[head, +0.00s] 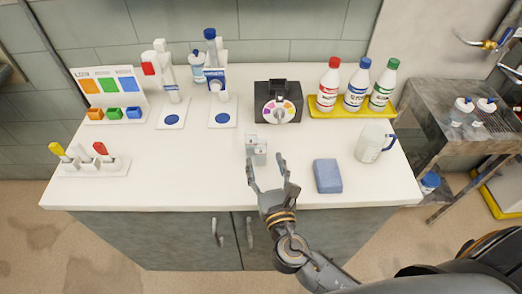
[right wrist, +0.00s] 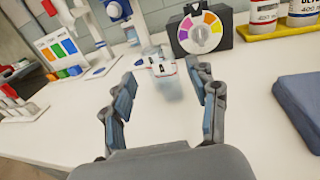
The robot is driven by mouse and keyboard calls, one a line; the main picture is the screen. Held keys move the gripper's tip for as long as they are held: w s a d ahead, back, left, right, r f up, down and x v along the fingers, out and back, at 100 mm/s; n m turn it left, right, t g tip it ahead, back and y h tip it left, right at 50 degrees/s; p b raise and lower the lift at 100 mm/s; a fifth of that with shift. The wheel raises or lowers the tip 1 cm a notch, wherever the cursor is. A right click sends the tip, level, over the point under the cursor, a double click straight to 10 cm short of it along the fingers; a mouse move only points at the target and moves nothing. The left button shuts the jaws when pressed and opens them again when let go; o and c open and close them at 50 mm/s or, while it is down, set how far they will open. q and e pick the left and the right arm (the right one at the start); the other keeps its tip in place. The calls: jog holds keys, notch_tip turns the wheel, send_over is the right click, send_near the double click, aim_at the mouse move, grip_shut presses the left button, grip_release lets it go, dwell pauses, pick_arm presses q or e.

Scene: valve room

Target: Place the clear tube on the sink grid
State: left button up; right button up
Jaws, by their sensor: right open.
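The clear tube (head: 255,148) is a small see-through piece standing on the white counter, near the middle and just beyond my right gripper. In the right wrist view the clear tube (right wrist: 170,88) shows between and ahead of the fingers, with a pale top. My right gripper (head: 266,160) is open and empty at the counter's front; its fingers (right wrist: 162,72) point at the tube. I cannot tell whether they touch it. The metal sink (head: 425,98) stands at the right; its grid is hard to make out. My left gripper is not in view.
A blue sponge (head: 328,176) and a clear jug (head: 371,146) stand right of the gripper. A colour-dial box (head: 278,101) is behind the tube. Three bottles stand on a yellow tray (head: 345,111). Clear bottles (head: 461,110) stand at the sink.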

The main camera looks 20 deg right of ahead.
aim_at(262, 148)
jog(key=w, duration=0.1)
jog(key=w+p, duration=0.1)
jog(key=w, duration=0.2)
jog(key=shift+w+d, duration=0.35)
jog(key=shift+s, duration=0.1)
grip_shut()
